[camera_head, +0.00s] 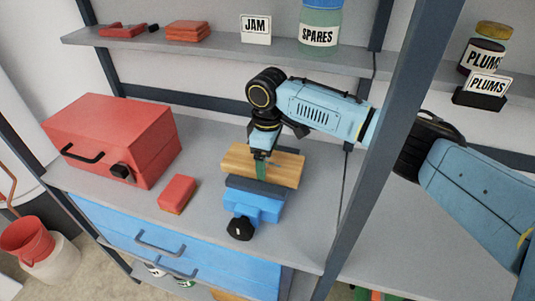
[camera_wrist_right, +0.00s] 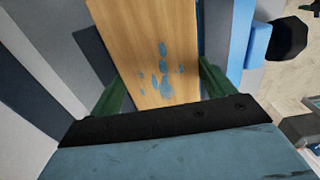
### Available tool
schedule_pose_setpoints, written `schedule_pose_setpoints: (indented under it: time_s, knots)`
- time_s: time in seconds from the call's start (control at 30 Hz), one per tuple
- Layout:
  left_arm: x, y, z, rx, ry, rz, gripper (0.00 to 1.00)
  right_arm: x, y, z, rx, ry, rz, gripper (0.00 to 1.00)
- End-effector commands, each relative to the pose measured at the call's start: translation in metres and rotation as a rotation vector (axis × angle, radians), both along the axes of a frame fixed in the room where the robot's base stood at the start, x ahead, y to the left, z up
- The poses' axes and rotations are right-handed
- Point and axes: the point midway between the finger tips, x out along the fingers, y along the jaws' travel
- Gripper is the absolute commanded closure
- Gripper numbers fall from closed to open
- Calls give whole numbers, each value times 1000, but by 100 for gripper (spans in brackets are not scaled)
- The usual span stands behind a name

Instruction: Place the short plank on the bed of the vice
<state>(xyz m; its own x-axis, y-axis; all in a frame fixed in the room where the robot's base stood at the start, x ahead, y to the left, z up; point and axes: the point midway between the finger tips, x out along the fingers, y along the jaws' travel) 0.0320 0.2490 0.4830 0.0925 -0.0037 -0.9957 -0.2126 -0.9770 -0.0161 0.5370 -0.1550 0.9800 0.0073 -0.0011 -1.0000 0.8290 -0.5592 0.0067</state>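The short plank (camera_head: 284,169) is light wood and lies level at the blue vice (camera_head: 254,207), behind its dark jaw (camera_head: 262,190). My right gripper (camera_head: 260,168) points down over it, with a green finger in front of the plank's near side. In the right wrist view the plank (camera_wrist_right: 155,50), marked with blue patches, runs between the two green fingers (camera_wrist_right: 160,85), which appear to press on its long edges. The vice bed under it is hidden, so I cannot tell whether the plank touches it. My left gripper is not in view.
A red toolbox (camera_head: 112,135) stands on the grey worktop at left, with a small red block (camera_head: 177,193) between it and the vice. A dark upright post (camera_head: 385,150) stands right of the vice. A shelf (camera_head: 220,48) with jars and labels runs above my right arm.

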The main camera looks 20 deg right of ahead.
Motion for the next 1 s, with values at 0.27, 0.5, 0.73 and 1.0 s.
schedule_pose_setpoints:
  time_s: [0.27,0.5,0.73,1.0]
  knots:
    - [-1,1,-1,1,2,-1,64,-3,1,-5,-1,11,2,0]
    - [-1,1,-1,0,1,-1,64,-5,2,-6,-1,17,6,0]
    - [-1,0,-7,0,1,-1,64,-5,3,0,-1,15,10,0]
    - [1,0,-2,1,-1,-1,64,-2,2,60,0,7,6,0]
